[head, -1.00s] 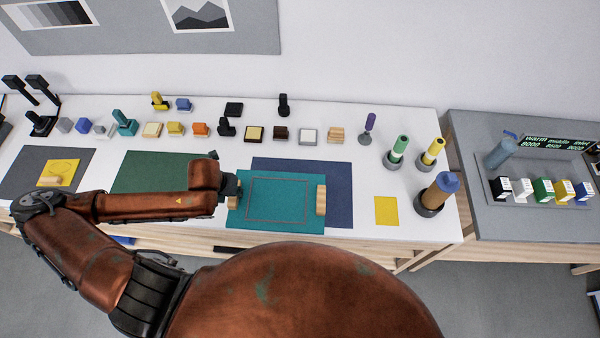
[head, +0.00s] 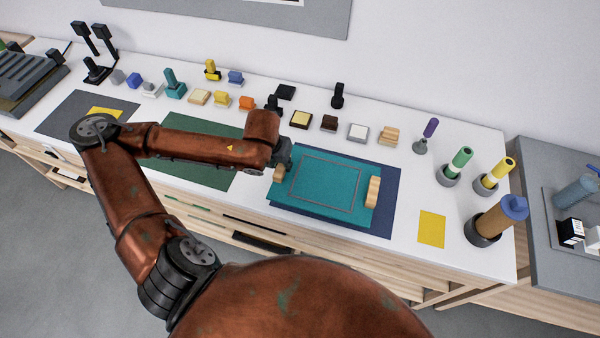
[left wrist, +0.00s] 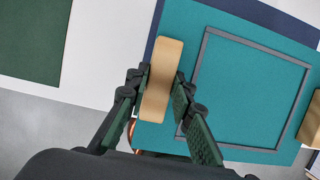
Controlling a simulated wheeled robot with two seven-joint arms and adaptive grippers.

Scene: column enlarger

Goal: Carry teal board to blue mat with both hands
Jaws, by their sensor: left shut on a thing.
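The teal board (head: 318,205) has a grey outlined rectangle and a wooden handle at each side. In the head view it lies over most of the blue mat (head: 388,205), which shows along its right and front sides. I cannot tell whether the board touches the mat. My left gripper (head: 280,166) is shut on the board's left handle (head: 279,174). The left wrist view shows its fingers (left wrist: 162,88) on both sides of that handle (left wrist: 163,75). The right handle (head: 372,193) has no gripper on it. My right gripper is not in view.
A green mat (head: 208,178) lies left of the board, partly under my arm. A yellow sheet (head: 431,229) lies to the right. Several stamps and blocks line the back, near a white block (head: 357,132). Bottles in dark cups, including a brown one (head: 497,220), stand at the right end.

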